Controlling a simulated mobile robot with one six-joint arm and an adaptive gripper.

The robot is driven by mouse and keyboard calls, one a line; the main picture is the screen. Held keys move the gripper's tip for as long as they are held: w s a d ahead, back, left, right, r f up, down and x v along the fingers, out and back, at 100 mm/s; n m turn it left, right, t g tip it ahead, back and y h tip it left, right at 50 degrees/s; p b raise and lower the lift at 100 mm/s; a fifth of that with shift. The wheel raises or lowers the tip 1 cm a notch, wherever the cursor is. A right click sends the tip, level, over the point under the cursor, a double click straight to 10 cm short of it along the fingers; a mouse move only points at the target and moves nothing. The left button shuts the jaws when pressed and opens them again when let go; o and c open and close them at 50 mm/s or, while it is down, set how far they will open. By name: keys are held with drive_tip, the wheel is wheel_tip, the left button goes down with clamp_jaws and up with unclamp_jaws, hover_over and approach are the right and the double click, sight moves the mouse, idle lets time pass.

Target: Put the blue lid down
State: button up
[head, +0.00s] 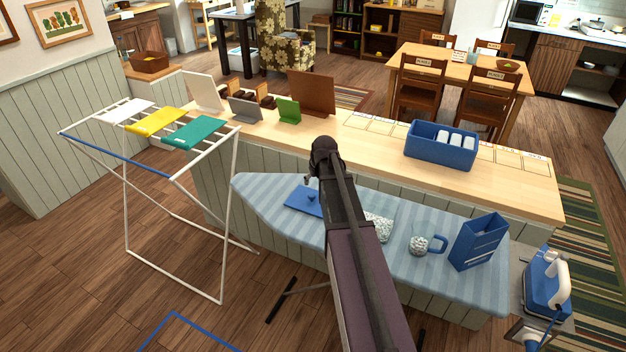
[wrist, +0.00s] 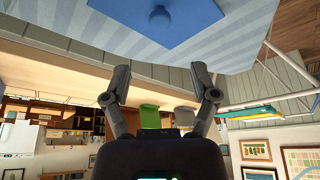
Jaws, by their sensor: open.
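The blue lid (head: 303,201) is a flat square plate with a round knob. It lies flat on the striped light-blue ironing board (head: 260,186), towards its pointed left end. My arm hides its right part in the head view. In the wrist view, which looks upside down, the lid (wrist: 190,24) shows at the top with its knob, resting on the striped cloth. My gripper (wrist: 160,75) is open, with nothing between its fingers, and apart from the lid. In the head view my arm mostly hides the gripper.
A container of white pieces (head: 380,228), a glass mug (head: 419,243) and a blue holder (head: 478,240) stand right of my arm on the board. Behind is a wooden counter (head: 350,140) with a blue bin (head: 428,153). A drying rack (head: 228,215) stands left.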

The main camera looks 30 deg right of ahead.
drive_tip(key=shift+s+r, duration=0.1)
drive_tip(key=shift+r, duration=0.25)
idle(0.5)
drive_tip(key=s+a+f+n+g, duration=0.1)
drive_tip(key=s+a+g, duration=0.3)
drive_tip(key=s+a, duration=1.7)
drive_tip(key=shift+s+a+f+g+y, duration=0.2)
drive_tip(key=shift+a+f+g+y, duration=0.1)
drive_tip(key=shift+a, duration=0.8)
drive_tip(key=shift+c, duration=1.3)
